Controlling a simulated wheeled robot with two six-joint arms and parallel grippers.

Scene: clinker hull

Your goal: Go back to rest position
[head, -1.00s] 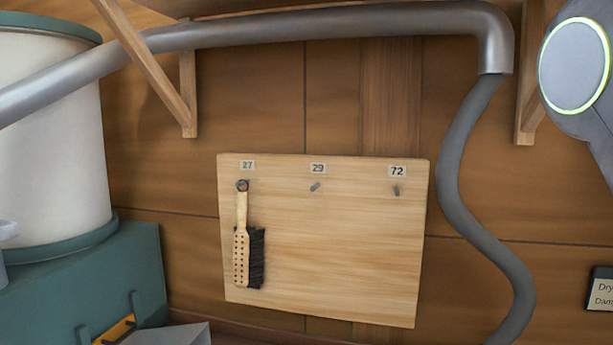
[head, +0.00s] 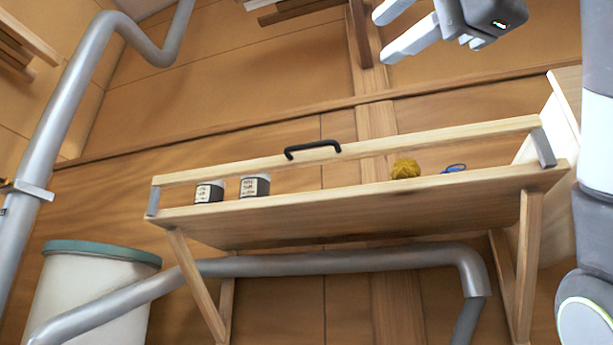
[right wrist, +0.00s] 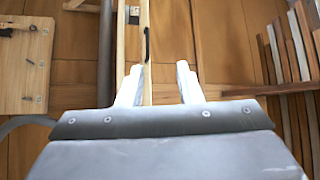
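My right gripper (head: 385,35) is raised at the top right of the head view, high in front of the plank wall. Its two pale fingers are apart with nothing between them. In the right wrist view the fingers (right wrist: 160,85) are also spread and empty, and a wooden rail with a black handle shows between them in the background. My left gripper is in neither view.
A wall shelf (head: 370,208) holds two labelled tins, a yellow ball of twine (head: 405,169) and a blue item. Its front rail bears a black handle (head: 312,149). Grey pipes run left and below.

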